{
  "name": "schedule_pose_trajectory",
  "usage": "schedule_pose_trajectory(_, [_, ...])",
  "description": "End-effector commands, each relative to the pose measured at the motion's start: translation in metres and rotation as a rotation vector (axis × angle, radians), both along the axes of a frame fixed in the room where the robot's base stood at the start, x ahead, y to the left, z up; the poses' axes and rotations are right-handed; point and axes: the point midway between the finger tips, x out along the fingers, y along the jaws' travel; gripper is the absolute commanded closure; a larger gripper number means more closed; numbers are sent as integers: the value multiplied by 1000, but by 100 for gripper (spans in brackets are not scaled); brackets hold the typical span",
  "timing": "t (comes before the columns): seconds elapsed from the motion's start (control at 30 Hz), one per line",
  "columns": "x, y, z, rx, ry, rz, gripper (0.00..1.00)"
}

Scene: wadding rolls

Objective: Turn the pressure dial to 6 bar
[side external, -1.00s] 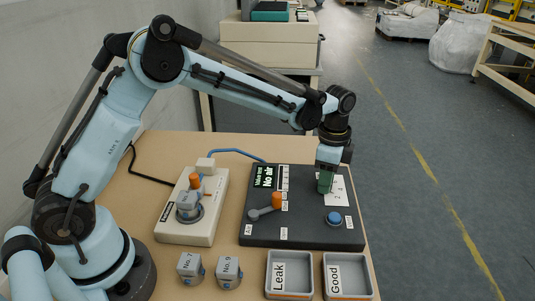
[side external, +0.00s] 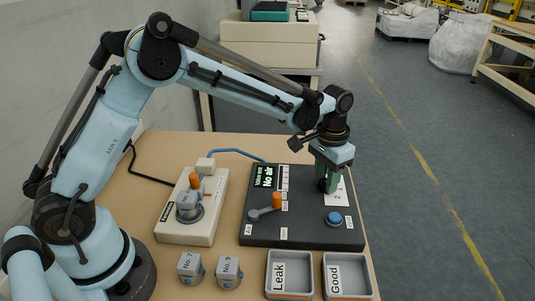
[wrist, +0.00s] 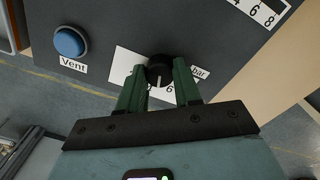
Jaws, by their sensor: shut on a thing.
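The pressure dial (wrist: 160,66) is a black round knob on a white scale plate (wrist: 124,62) in the wrist view. A short pale mark on the knob faces the gripper side, close to the printed 6; the exact reading cannot be told. My gripper (wrist: 160,79) has its green fingers on either side of the knob, shut on it. In the side view my gripper (side external: 327,187) points down at the right of the dark test panel (side external: 300,233) and hides the dial.
A blue Vent button (side external: 334,218) is close in front of my gripper. An orange-tipped lever (side external: 265,210) is left on the panel.

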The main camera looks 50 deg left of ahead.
Motion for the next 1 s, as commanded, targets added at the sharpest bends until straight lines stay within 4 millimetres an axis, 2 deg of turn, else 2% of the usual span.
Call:
schedule_pose_trajectory(0.2, [0, 0, 1, -1, -3, 193, 97])
schedule_pose_trajectory(0.5, [0, 0, 1, -1, -3, 394, 97])
schedule_pose_trajectory(1.0, [0, 0, 1, -1, -2, 506, 97])
